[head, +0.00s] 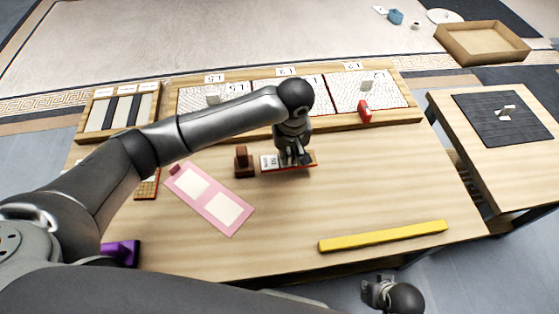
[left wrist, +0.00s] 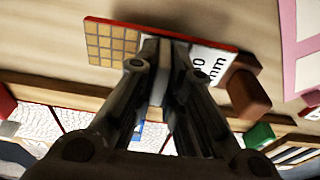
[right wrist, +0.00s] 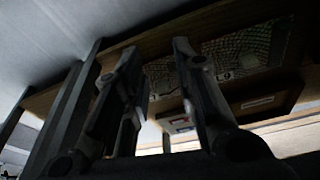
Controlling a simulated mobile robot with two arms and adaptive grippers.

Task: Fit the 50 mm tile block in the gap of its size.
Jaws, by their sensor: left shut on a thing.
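The 50 mm tile block (head: 269,162) is a flat red-edged bar over the middle of the table. In the left wrist view it has a tan gridded end (left wrist: 112,42) and a white end with a partly hidden "mm" label (left wrist: 207,62). My left gripper (head: 292,158) is shut on its upright grip, fingers pointing down. I cannot tell whether the block touches the table. The mosaic panels (head: 352,90) stand in a wooden frame (head: 400,119) behind it; my left arm hides part of them. My right gripper (head: 378,292) is open and empty, low beyond the front edge.
A brown block (head: 243,161) stands close left of the tile block. A pink board (head: 194,205) lies further left and a yellow bar (head: 383,236) at front right. A red block (head: 365,112) is at the frame. A side table (head: 490,165) stands right. The right-middle tabletop is clear.

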